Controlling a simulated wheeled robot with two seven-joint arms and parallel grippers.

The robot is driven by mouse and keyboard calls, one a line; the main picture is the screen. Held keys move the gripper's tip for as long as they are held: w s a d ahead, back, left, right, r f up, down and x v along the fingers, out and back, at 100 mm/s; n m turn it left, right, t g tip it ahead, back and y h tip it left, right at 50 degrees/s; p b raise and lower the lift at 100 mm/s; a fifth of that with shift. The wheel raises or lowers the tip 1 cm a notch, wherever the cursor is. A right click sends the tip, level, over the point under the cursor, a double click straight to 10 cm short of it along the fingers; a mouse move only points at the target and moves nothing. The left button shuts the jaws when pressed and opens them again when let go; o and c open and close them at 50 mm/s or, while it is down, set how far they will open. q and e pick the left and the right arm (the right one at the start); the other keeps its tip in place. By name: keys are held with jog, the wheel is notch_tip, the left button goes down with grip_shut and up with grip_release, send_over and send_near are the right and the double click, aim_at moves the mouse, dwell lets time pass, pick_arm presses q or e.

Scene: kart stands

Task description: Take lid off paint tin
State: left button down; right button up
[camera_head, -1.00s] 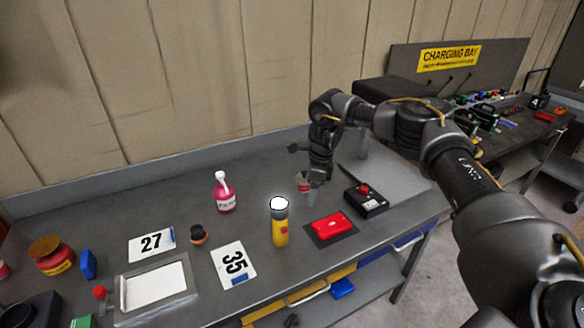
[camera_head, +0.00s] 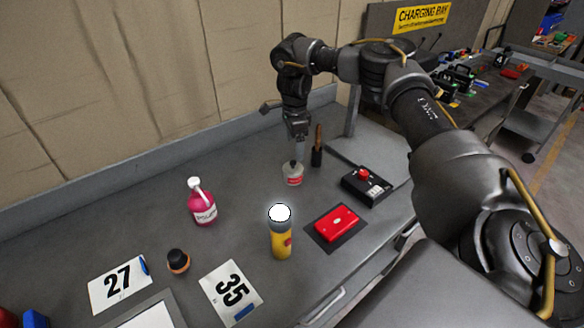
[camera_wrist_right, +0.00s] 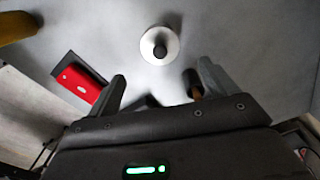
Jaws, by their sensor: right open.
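The paint tin (camera_head: 293,178) is a small white tin with a red label, standing upright toward the back of the grey bench. Its round pale lid (camera_wrist_right: 147,47) with a dark knob (camera_wrist_right: 160,49) shows from above in the right wrist view; the lid is on the tin. My right gripper (camera_head: 298,153) points down close to the tin in the head view and partly overlaps it. In the wrist view its open fingers (camera_wrist_right: 161,72) are spread, with the lid ahead of the gap between them and nothing held. My left gripper is out of view.
A wooden-handled brush (camera_head: 318,140) stands just right of the tin. A black box with a red button (camera_head: 366,184), a red case (camera_head: 336,222), a yellow torch (camera_head: 281,241) and a pink bottle (camera_head: 202,205) stand around. Bare bench lies left of the tin.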

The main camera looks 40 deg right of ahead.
aim_at(293, 162)
jog(key=f, duration=0.2)
jog(key=shift+w+d+f, duration=0.1)
jog(key=shift+w+f, duration=0.15)
jog(key=shift+f, duration=0.05)
jog(key=shift+s+r, duration=0.1)
jog(key=shift+s, duration=0.15)
jog(key=f+p, duration=0.2)
jog(key=f, duration=0.3)
jog(key=shift+a+f, duration=0.1)
jog(key=shift+a, duration=0.2)
jog(key=shift+c, duration=0.9)
jog(key=c, duration=0.9)
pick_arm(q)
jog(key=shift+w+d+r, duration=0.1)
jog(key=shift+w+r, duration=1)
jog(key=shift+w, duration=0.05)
pick_arm(e)
jog(key=shift+o, duration=0.2)
